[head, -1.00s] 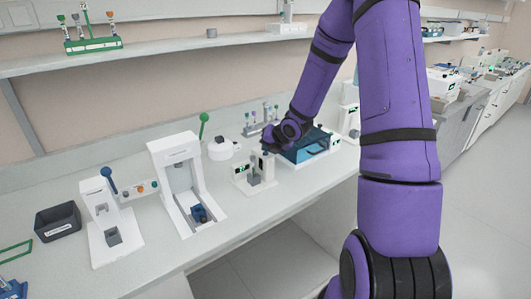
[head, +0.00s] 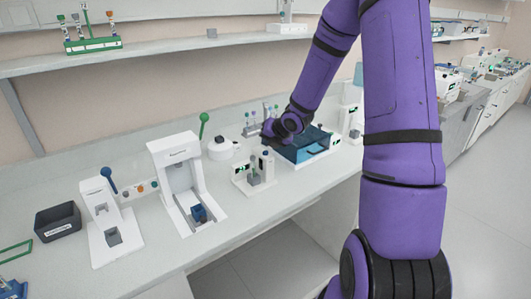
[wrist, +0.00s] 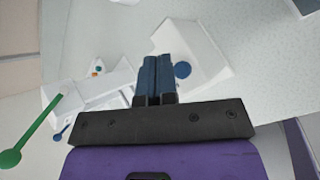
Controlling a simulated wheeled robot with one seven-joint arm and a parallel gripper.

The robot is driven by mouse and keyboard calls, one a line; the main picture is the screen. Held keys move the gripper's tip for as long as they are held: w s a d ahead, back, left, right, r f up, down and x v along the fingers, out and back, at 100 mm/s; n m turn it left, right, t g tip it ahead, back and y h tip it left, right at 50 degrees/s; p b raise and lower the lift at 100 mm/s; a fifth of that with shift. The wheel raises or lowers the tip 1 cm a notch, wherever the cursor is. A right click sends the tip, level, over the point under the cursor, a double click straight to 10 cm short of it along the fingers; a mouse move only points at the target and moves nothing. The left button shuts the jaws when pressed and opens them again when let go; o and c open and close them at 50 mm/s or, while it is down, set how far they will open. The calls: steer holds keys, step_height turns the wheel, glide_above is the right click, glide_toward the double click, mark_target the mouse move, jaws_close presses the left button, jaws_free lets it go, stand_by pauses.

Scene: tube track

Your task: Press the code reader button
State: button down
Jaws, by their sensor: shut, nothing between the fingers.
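The code reader (head: 243,184) is a small white unit on the bench, holding capped tubes, with a small green display. In the wrist view a white housing (wrist: 205,62) carries a round blue button (wrist: 182,69); it appears to be this reader. My gripper (wrist: 156,62) is shut and empty, its blue fingers side by side just left of the button in that view. The button's face is uncovered there. In the head view my gripper (head: 268,138) hangs just above and behind the reader; its fingertips are hard to make out.
A blue-lidded machine (head: 308,148) stands right of the reader. A white press-like frame (head: 182,175) with a blue block stands left, and a green-knobbed lever (head: 204,120) rises behind. A dark bin (head: 58,222) is further left. The bench front is clear.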

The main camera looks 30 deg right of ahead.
steer(key=shift+r, duration=2.25)
steer(key=shift+r, duration=0.2)
steer(key=s+a+r+m+g+h, duration=0.1)
steer(key=s+a+r+m+h, duration=0.15)
steer(key=s+r+m, duration=0.5)
steer(key=s+a+r+m+g+h, duration=0.1)
steer(key=s+a+r+m+h, duration=0.1)
steer(key=s+a+r+m, duration=0.35)
steer(key=s+a+r+m+y, duration=0.1)
steer(key=s+a+r+m, duration=0.1)
steer(key=s+m, duration=0.3)
steer(key=s+a+r+m+g+y, duration=0.1)
steer(key=s+a+r+m, duration=0.1)
steer(key=s+m, duration=0.3)
steer(key=s+a+r+m+g+y, duration=0.1)
steer(key=s+a+m, duration=0.3)
steer(key=s, duration=0.7)
steer(key=shift+s+r+m, duration=0.15)
steer(key=shift+r+m, duration=0.6)
steer(key=shift+m, duration=0.05)
